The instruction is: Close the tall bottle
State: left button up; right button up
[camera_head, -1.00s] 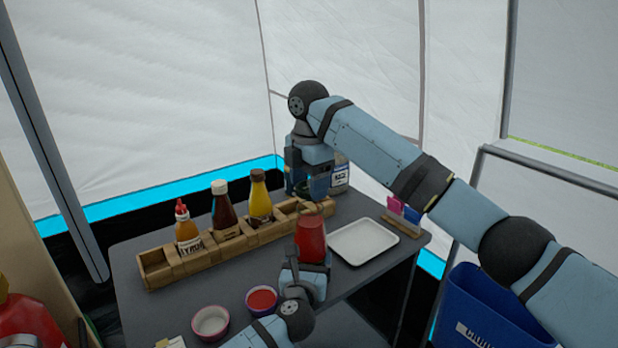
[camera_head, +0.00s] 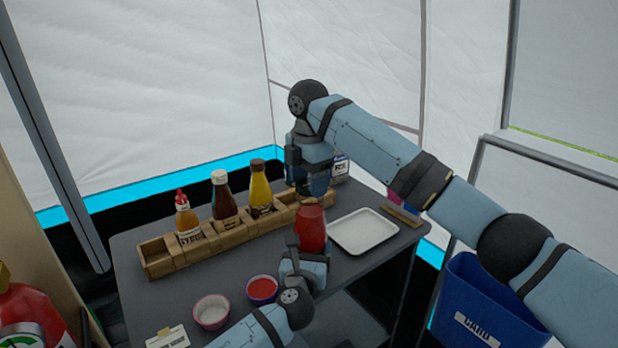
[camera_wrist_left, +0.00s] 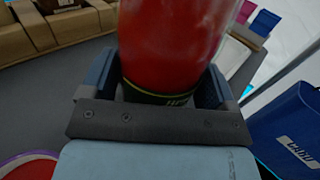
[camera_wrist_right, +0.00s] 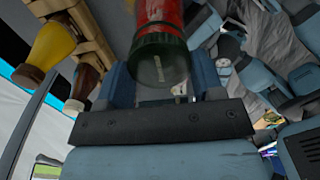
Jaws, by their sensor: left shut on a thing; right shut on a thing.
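The tall red bottle (camera_head: 312,230) stands upright near the front of the table. It also shows in the left wrist view (camera_wrist_left: 170,45), with a dark band at its lower end. My left gripper (camera_head: 304,264) is shut around the bottle's lower part. My right gripper (camera_head: 312,178) is above the bottle, pointing down, shut on a dark green cap (camera_wrist_right: 158,60). In the right wrist view the cap is between the fingers, with the red bottle directly behind it. I cannot tell whether the cap is seated on the neck.
A wooden rack (camera_head: 185,253) holds several sauce bottles behind. A white tray (camera_head: 364,231) lies right of the bottle. A red-filled bowl (camera_head: 262,289) and a pale bowl (camera_head: 211,311) stand at front left. A blue bin (camera_head: 490,300) stands right of the table.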

jog(key=shift+f, duration=0.55)
